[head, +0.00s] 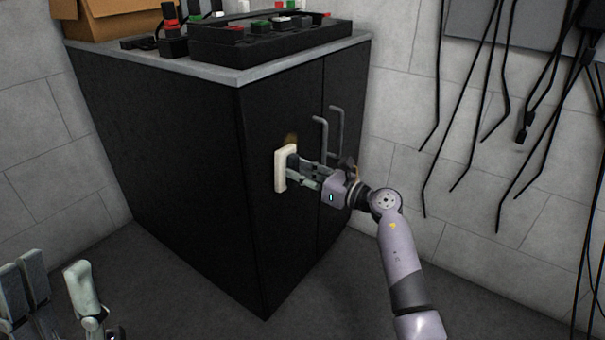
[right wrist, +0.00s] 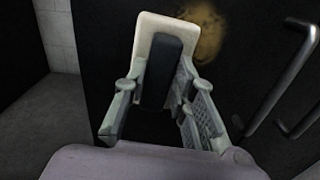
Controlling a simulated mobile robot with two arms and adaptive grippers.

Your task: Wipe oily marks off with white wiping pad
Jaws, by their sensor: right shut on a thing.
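The white wiping pad (head: 281,172) is upright, with its face towards the black cabinet door; it looks at or very near the door, and I cannot tell whether it touches. My right gripper (head: 296,168) is shut on the pad's dark handle (right wrist: 168,70). A brownish-yellow oily mark (head: 291,138) shows on the door just above the pad. In the right wrist view the mark (right wrist: 209,42) is at the pad's upper right, and the pad may hide part of it. My left gripper (head: 58,268) is at the lower left, its fingers apart and empty, away from the cabinet.
The black cabinet (head: 165,165) has two vertical door handles (head: 335,125) right of the pad; they also show in the right wrist view (right wrist: 290,85). A cardboard box (head: 120,20) and black equipment (head: 265,38) stand on top. Cables (head: 440,120) hang on the right wall.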

